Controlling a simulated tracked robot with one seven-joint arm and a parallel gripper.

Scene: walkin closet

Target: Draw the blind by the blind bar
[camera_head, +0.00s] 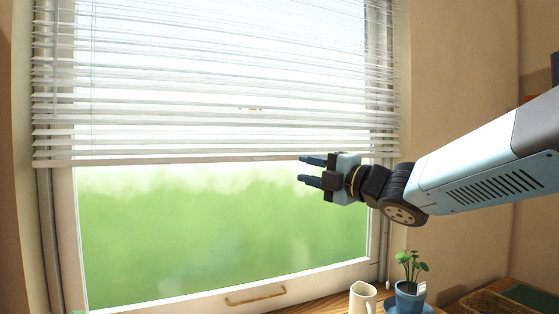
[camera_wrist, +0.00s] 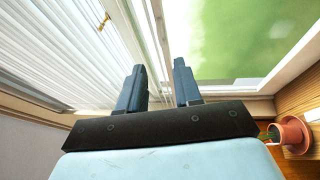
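The white slatted blind (camera_head: 215,85) covers the upper part of the window. Its blind bar (camera_head: 200,158) runs level along the bottom edge, above the green view outside. My gripper (camera_head: 311,170) is near the right part of the bar, its two dark fingers apart, one above the other, pointing left. The upper finger overlaps the bar in the head view. In the wrist view my gripper (camera_wrist: 157,70) is open, with the blind slats (camera_wrist: 50,45) on the left and the pale bar edge (camera_wrist: 151,35) showing between the fingers. I cannot tell whether they touch it.
A cream jug (camera_head: 362,299) and a plant in a blue pot (camera_head: 408,298) stand on the wooden surface below my arm. A brass handle (camera_head: 255,296) is on the lower window frame. A reddish pot (camera_wrist: 293,135) shows at the right in the wrist view.

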